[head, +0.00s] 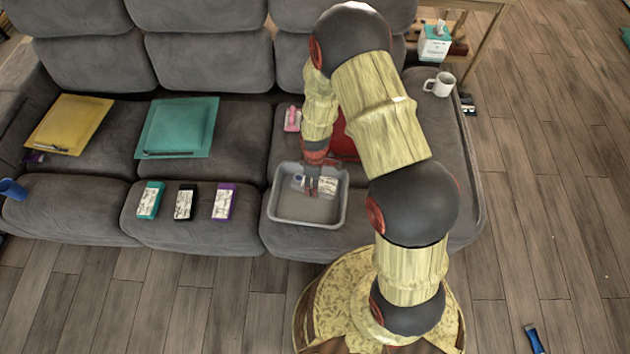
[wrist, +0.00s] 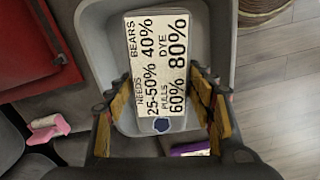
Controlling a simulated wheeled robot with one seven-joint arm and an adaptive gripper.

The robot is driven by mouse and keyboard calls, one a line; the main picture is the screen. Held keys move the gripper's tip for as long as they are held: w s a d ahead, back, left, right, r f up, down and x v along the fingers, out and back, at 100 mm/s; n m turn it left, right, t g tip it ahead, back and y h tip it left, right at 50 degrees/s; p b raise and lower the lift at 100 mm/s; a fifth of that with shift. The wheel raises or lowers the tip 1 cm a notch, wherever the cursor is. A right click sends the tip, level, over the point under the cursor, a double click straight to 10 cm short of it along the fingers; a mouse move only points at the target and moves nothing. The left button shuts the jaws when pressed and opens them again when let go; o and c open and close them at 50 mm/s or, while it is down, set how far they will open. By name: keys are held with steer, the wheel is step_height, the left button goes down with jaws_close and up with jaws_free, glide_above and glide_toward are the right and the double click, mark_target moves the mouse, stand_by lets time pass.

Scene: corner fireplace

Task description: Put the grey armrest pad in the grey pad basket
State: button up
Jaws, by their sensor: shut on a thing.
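The grey pad (head: 329,185) has a white printed label; its lettering and a dark blue mark show in the wrist view (wrist: 160,75). My gripper (head: 313,186) is shut on it, with one finger at each side in the wrist view (wrist: 163,105). The pad is over or inside the grey basket (head: 273,208), and in the wrist view the basket rim (wrist: 92,45) surrounds most of it. I cannot tell whether the pad touches the basket floor. My fingers hide part of the pad in the head view.
Teal (head: 150,200), black (head: 185,201) and purple (head: 223,201) labelled pads lie left of the basket. A red cushion (head: 342,146) and pink item (head: 292,120) lie behind it. A white mug (head: 440,85) stands at the sofa's right. Yellow and teal folders lie farther left.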

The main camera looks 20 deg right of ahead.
step_height(320, 180, down, 9)
steer(key=b, duration=0.5)
steer(key=shift+r, duration=0.2)
steer(key=o, duration=1.2)
steer(key=shift+o, duration=0.2)
steer(key=shift+r, duration=0.15)
step_height(320, 180, up, 12)
steer(key=shift+f, duration=0.15)
